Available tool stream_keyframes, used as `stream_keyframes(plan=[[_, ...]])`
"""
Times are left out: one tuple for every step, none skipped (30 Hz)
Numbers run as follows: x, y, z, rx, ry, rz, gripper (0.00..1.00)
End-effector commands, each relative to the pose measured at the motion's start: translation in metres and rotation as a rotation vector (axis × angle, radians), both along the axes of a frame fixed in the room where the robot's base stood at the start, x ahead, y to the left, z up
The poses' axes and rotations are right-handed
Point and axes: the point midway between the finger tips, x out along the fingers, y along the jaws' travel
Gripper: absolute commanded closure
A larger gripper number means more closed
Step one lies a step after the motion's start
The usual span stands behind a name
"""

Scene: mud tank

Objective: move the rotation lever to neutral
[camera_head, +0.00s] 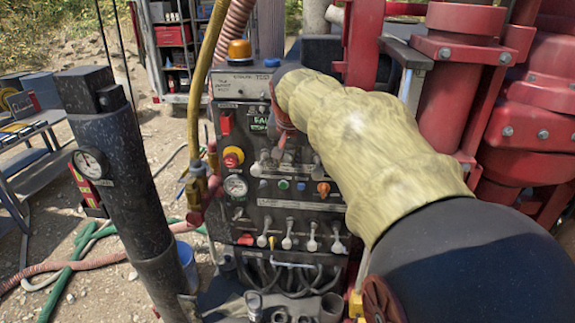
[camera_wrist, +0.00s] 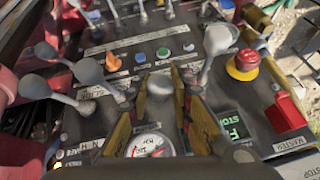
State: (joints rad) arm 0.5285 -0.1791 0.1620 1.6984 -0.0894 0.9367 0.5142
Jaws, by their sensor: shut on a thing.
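In the wrist view, my gripper (camera_wrist: 160,88) has its yellow fingers on both sides of a grey lever knob (camera_wrist: 160,84) and is shut on it. The lever's label cannot be read, so I cannot tell by name whether it is the rotation lever. Its shaft is mostly hidden by the knob and fingers. In the head view, my gripper (camera_head: 283,133) reaches down to the upper lever row of the dark control panel (camera_head: 222,118). My pale yellow sleeve hides part of that row and the fingertips are hard to make out.
Other grey levers stand close by, one at the right (camera_wrist: 214,42) and several at the left (camera_wrist: 90,72). A red emergency button (camera_wrist: 245,65), an orange knob (camera_wrist: 113,63) and a red switch (camera_wrist: 286,113) are near. A yellow hose (camera_head: 203,70) and black post (camera_head: 118,165) stand left.

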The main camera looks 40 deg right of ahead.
Motion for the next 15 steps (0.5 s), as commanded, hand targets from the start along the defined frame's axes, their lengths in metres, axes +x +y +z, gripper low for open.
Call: stream_keyframes(plan=[[0.0,0.001,-0.006,-0.014,-0.012,0.001,1.0],[-0.001,0.002,-0.008,-0.021,-0.018,0.002,1.0],[-0.001,0.002,-0.009,-0.03,-0.026,0.002,1.0],[-0.002,0.003,-0.01,-0.037,-0.033,0.002,1.0],[-0.002,0.003,-0.011,-0.045,-0.039,0.001,1.0],[-0.002,0.003,-0.012,-0.054,-0.047,0.001,1.0],[-0.003,0.004,-0.013,-0.061,-0.053,0.0,1.0],[-0.003,0.004,-0.014,-0.067,-0.058,0.001,1.0],[-0.004,0.005,-0.016,-0.076,-0.066,0.001,1.0],[-0.004,0.005,-0.017,-0.084,-0.072,0.002,1.0],[-0.004,0.005,-0.018,-0.09,-0.077,0.002,1.0],[-0.004,0.006,-0.019,-0.099,-0.085,0.002,1.0],[-0.005,0.006,-0.02,-0.106,-0.092,0.001,1.0],[-0.005,0.007,-0.021,-0.113,-0.098,0.001,1.0],[-0.005,0.007,-0.023,-0.122,-0.104,0.002,1.0]])
